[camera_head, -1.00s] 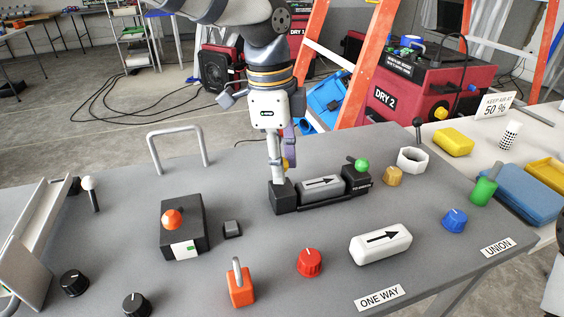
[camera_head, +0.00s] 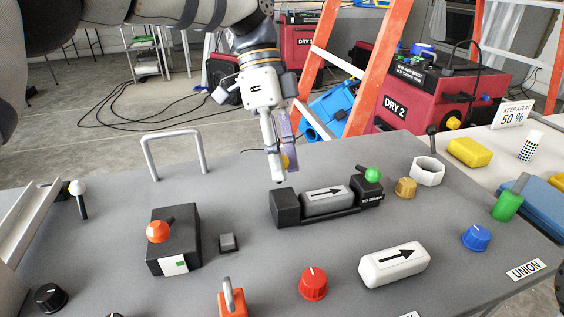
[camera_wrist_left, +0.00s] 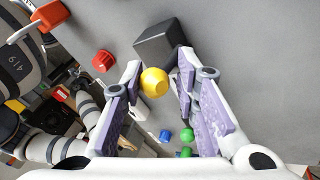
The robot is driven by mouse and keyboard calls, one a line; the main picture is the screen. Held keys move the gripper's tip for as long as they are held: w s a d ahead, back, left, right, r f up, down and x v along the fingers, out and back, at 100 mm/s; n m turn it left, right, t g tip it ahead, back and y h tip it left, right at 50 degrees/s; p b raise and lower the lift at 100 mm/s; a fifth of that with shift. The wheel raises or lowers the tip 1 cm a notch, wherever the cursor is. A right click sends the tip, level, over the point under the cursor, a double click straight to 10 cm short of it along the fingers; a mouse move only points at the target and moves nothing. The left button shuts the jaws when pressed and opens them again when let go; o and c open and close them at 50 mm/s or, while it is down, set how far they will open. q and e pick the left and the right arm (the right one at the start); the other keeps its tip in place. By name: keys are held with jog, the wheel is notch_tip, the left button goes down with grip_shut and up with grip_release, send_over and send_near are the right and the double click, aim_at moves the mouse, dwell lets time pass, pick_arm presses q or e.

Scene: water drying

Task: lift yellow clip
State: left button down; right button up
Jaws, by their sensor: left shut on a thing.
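The yellow clip (camera_wrist_left: 154,82) shows as a rounded yellow piece between the fingertips of my left gripper (camera_wrist_left: 158,78) in the left wrist view. In the head view my left gripper (camera_head: 281,165) points down over the back left of the black holder (camera_head: 285,208). It is shut on the clip, and only a sliver of the yellow clip (camera_head: 286,162) shows beside the finger. The clip's lower part is hidden. The gripper appears just above the table, near the holder's block. My right gripper is not in view.
The holder carries a grey arrow block (camera_head: 327,200) and a green-knobbed lever (camera_head: 372,175). Nearby are a white arrow block (camera_head: 393,265), a red knob (camera_head: 313,284), a black box with an orange knob (camera_head: 173,240) and a metal handle (camera_head: 174,153). Bare table lies left of the gripper.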

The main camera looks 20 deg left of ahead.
pick_arm(q)
jog(key=shift+f+g+b, duration=0.4)
jog(key=shift+f+g, duration=0.1)
jog(key=shift+g, duration=0.1)
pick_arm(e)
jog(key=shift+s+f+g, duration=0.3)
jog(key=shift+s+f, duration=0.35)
pick_arm(q)
jog(key=c, duration=2.4)
grip_release()
jog(key=shift+w+a+r+g+h+b, duration=0.15)
jog(key=shift+a+g+h+b, duration=0.05)
jog(key=shift+g+h+b, duration=0.25)
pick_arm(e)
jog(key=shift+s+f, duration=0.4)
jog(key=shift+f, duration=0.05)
pick_arm(q)
jog(key=c, duration=2.4)
grip_release()
jog(key=c, duration=1.4)
grip_release()
jog(key=shift+r, duration=0.15)
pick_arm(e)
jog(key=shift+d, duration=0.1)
pick_arm(q)
jog(key=shift+w+r, duration=0.1)
